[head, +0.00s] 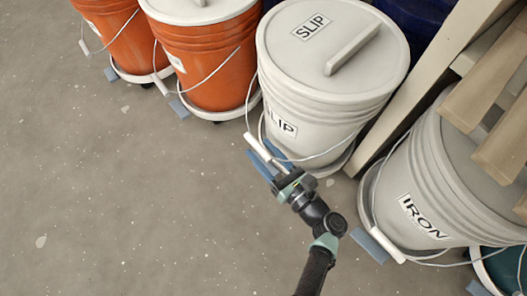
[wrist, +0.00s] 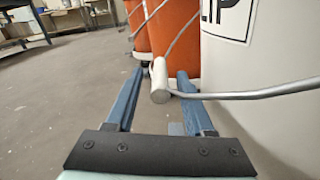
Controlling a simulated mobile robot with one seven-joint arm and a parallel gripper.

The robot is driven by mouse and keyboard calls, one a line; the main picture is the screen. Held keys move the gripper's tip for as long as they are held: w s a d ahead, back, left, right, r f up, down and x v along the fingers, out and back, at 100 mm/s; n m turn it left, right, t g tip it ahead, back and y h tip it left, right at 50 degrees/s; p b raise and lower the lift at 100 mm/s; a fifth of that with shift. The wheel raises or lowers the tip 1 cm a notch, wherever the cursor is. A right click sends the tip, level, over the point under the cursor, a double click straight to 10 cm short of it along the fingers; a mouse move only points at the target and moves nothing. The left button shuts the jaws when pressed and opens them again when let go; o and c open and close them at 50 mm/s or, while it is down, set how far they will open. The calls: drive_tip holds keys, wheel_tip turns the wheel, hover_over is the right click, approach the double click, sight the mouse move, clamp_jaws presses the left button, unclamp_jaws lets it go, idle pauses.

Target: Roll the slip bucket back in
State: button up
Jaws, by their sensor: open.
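The slip bucket (head: 288,95) is off-white, with a lidded top labelled SLIP and a bar handle on the lid. It stands upright on a low round base, between an orange bucket and a wooden post. Its wire bail hangs at the front with a white grip (head: 257,146). My gripper (head: 264,160) is open at that grip. In the wrist view the white grip (wrist: 159,82) lies between my two blue fingers (wrist: 157,84), with a gap on each side. The bucket wall (wrist: 265,60) fills the right of that view. I cannot tell whether a finger touches the grip.
Two orange buckets (head: 210,60) stand to the left on round bases. A grey IRON bucket (head: 455,190) stands right, past the wooden post (head: 425,85). A dark blue bucket (head: 415,20) is behind. Wooden slats (head: 500,90) hang over the right side. The floor (head: 110,200) at left is clear.

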clamp_jaws()
idle(1.4)
